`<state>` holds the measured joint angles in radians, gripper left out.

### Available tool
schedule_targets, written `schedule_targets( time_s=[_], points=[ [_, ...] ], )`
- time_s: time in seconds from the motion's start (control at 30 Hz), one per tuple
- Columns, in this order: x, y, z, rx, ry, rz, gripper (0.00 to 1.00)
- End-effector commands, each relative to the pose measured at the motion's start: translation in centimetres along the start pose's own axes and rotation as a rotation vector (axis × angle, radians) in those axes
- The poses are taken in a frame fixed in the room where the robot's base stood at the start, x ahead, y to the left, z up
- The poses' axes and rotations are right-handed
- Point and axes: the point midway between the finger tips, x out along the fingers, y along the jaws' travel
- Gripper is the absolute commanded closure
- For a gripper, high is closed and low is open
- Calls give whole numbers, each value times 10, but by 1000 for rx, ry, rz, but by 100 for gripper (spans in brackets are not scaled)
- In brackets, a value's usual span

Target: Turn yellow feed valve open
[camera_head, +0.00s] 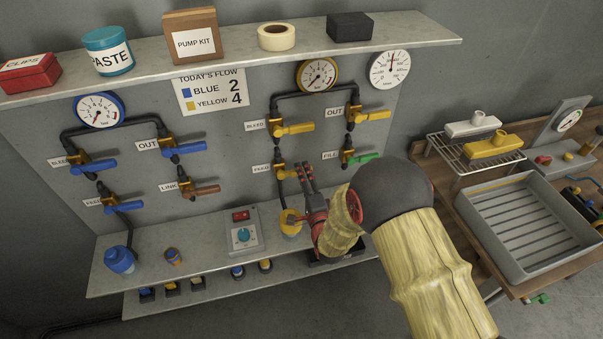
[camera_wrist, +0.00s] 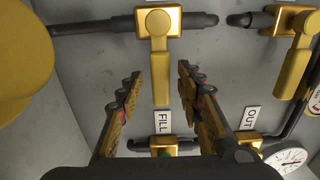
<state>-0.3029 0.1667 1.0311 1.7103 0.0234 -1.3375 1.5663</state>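The yellow feed valve (camera_head: 280,171) is on the right of the panel, beside its FEED label (camera_head: 262,169). In the wrist view the valve (camera_wrist: 158,22) has its yellow lever (camera_wrist: 159,72) lying across the dark pipe, pointing down in the picture. In the head view the lever is pointed right and partly hidden by my fingers. My gripper (camera_head: 304,168) is in front of it. In the wrist view my gripper (camera_wrist: 159,70) is open, with one finger on each side of the lever and a gap at both sides.
The green-handled fill valve (camera_head: 360,158) is close on the right. The yellow bleed valve (camera_head: 290,128) and out valve (camera_head: 370,115) are above. A yellow round fitting (camera_head: 291,224) and a control box (camera_head: 243,232) stand on the lower shelf (camera_head: 190,262) near my gripper.

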Motion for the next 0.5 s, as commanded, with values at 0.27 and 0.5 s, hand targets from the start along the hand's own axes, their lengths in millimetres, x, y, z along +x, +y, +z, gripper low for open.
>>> schedule_targets(
  time_s=[0.27,0.5],
  points=[
    [18,0,0,-1,0,0,64],
    [19,0,0,-1,0,0,65]
  ],
)
